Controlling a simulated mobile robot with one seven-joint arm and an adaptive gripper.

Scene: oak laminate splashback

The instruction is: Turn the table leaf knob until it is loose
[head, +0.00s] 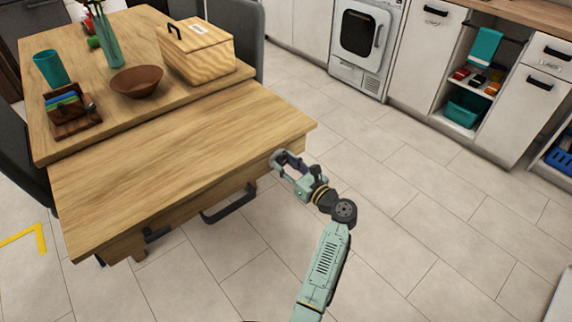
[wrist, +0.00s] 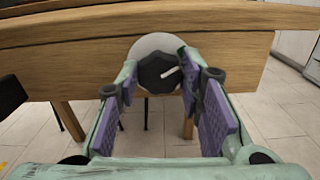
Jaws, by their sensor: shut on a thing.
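The table leaf knob (wrist: 157,73) is a dark, faceted knob with a white pointer line slanting up to the right. It sits on a pale round plate (wrist: 148,46) on the wooden edge of the table leaf (head: 180,165). My gripper (wrist: 160,76) is shut on the knob, with one purple-padded finger on each side of it. In the head view my gripper (head: 279,160) is at the right end of the leaf, just under its top, and the knob cannot be made out clearly there.
A wooden box (head: 198,55), a brown bowl (head: 136,82), a teal cup (head: 50,68), a vase (head: 107,45) and a small caddy (head: 75,125) stand on the table behind the leaf. The leaf top is bare. Open tiled floor (head: 400,190) lies to the right, before the cabinets.

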